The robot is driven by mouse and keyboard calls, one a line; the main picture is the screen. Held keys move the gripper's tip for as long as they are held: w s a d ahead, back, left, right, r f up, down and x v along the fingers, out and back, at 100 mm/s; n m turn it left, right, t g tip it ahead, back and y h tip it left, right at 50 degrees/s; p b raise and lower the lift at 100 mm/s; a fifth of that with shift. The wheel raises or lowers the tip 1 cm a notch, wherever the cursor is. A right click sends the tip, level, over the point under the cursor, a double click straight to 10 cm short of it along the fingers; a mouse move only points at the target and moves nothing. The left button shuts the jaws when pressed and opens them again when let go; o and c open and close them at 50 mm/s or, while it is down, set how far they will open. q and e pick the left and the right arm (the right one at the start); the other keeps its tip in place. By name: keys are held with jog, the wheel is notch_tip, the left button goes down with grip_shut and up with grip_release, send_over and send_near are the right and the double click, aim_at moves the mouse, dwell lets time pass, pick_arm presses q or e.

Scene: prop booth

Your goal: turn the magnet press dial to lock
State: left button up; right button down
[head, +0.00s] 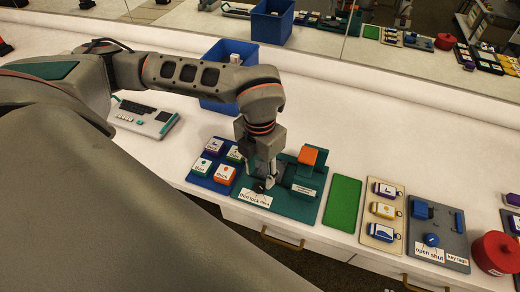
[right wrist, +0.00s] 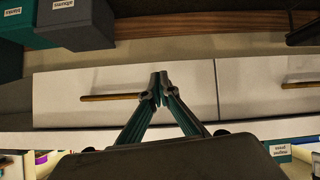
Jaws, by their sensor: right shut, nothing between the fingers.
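The magnet press (head: 285,208) is a dark green base on the white counter, with a raised green part and an orange block (head: 308,155) on top. Its small black dial (head: 258,187) is at the front left, above a white label reading thin, lock, thick. My left gripper (head: 261,180) points down right at the dial and hides part of it; I cannot tell whether its fingers grip it or which way the dial points. My right gripper (right wrist: 160,88) shows in the right wrist view, fingertips together and empty, in front of white drawers.
A blue mat with small labelled boxes (head: 227,173) lies left of the press. A green mat (head: 343,204), a key tag tray (head: 382,232), a grey open/shut board (head: 455,244) and a red pot (head: 495,253) lie to the right. A blue bin (head: 215,107) stands behind my left arm.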

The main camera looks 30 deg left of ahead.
aim_at(259, 186)
pick_arm(q)
jog(key=f, duration=0.4)
jog(key=shift+a, duration=0.2)
jog(key=shift+f, duration=0.7)
grip_shut()
